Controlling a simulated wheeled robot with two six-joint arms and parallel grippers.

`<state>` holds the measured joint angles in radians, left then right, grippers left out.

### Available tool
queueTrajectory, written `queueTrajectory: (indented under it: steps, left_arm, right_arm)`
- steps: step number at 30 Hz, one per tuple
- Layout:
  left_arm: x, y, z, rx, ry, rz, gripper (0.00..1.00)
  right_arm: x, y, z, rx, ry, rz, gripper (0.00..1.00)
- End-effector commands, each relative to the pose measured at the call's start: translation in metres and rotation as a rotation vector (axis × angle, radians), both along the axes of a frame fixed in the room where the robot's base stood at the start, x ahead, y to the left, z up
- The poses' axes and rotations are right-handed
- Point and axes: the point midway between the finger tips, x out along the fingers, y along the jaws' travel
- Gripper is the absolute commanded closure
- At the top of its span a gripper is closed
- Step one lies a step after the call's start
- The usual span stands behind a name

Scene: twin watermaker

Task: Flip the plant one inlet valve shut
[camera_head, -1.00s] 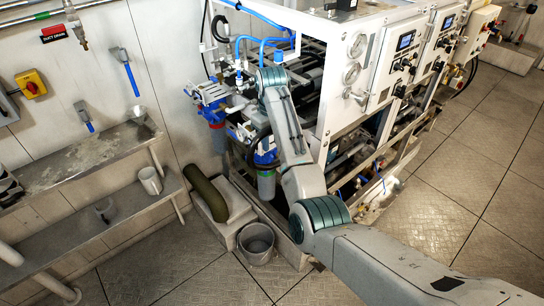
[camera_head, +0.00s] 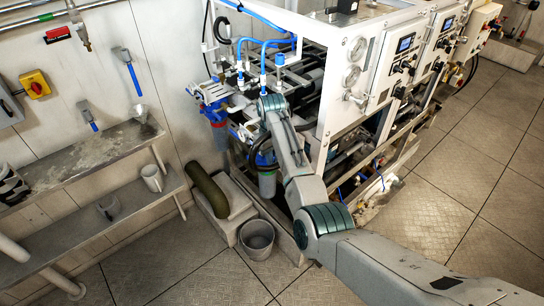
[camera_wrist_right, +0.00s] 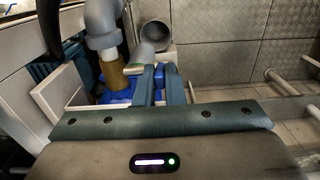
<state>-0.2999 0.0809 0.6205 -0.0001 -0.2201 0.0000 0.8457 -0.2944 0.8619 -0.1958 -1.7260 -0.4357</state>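The watermaker frame (camera_head: 335,80) holds blue-topped filter housings (camera_head: 212,100) at its left end. Small valves with blue parts (camera_head: 240,82) stand on the pipework above them; I cannot tell which is the plant one inlet valve. My right arm reaches in from the lower right, its wrist (camera_head: 272,104) beside this pipework. Its fingertips are hidden in the head view. In the right wrist view, my right gripper's two fingers (camera_wrist_right: 160,85) are close together, with blue (camera_wrist_right: 158,75) showing between them. I cannot tell whether they touch it. My left gripper is out of view.
A grey pipe elbow (camera_wrist_right: 103,25) and brass-coloured fitting (camera_wrist_right: 113,72) are close to the fingers. A grey bucket (camera_head: 257,240) and green cylinder (camera_head: 207,190) are below the arm. Wall shelves (camera_head: 90,225) are at left. The tiled floor (camera_head: 440,205) is clear at right.

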Motion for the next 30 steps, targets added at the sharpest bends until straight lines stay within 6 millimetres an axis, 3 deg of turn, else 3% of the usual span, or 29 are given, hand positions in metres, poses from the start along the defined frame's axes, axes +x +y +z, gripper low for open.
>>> queueTrajectory:
  steps: [11,22,30]
  left_arm:
    - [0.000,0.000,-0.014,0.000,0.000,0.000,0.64]
    - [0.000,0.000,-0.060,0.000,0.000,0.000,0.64]
    - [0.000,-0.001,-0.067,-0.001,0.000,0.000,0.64]
  right_arm:
    - [0.006,0.004,-0.001,-0.050,0.071,0.004,1.00]
    - [0.012,0.009,-0.004,-0.143,0.197,0.003,1.00]
    - [0.012,0.009,0.001,-0.164,0.226,0.001,1.00]
